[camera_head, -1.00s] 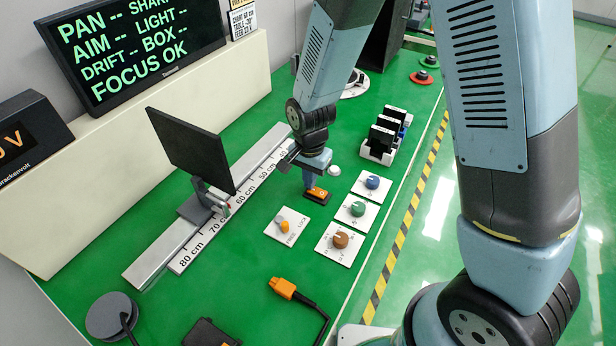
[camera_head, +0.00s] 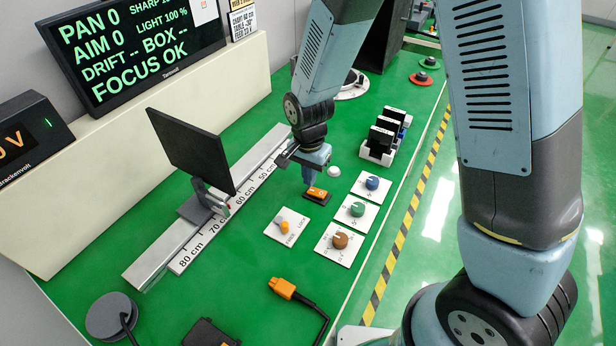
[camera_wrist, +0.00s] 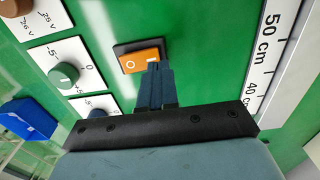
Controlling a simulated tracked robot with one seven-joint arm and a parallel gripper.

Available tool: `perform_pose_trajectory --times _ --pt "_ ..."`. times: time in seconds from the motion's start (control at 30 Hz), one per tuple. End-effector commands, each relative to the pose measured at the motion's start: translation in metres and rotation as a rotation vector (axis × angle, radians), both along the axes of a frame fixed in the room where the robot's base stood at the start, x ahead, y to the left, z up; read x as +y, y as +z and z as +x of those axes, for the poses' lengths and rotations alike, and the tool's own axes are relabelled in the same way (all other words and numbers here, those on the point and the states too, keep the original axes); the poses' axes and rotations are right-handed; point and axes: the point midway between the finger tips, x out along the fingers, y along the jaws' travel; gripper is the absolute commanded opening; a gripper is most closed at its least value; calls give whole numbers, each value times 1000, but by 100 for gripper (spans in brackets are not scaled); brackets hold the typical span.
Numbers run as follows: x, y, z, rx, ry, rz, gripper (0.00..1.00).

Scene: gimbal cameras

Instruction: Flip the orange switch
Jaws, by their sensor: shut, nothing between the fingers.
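The orange switch (camera_head: 317,194) is a rocker in a black frame on the green bench top. It also shows in the wrist view (camera_wrist: 139,61), with a white "O" mark at its left end and a lighter mark at its right end. My gripper (camera_head: 309,183) is shut and empty, pointing down over the far-left end of the switch. In the wrist view its fingertips (camera_wrist: 159,66) overlap the rocker's right end. I cannot tell whether they touch it.
Blue, green and brown knobs (camera_head: 357,209) on white plates sit right of the switch. A FREE/LOCK lever plate (camera_head: 287,226) is nearer. A rail with a cm scale (camera_head: 207,235) and a black panel (camera_head: 190,150) lie left. The display (camera_head: 130,50) reads "PAN 0", "LIGHT 100 %".

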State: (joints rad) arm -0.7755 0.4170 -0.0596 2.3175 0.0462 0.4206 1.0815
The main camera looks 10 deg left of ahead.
Motion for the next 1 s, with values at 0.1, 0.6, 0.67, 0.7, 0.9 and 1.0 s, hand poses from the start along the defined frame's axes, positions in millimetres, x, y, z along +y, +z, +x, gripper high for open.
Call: perform_pose_trajectory --times 0.1,0.6,0.67,0.7,0.9,1.0 --pt "0 0 0 0 0 0 0" --pt "2 39 7 -4 -8 4 0" --pt "4 50 7 -4 -7 4 0" --pt "6 58 7 -4 -7 4 0" --pt "11 97 10 -4 -9 4 0" --pt "13 113 11 -2 -9 2 0"
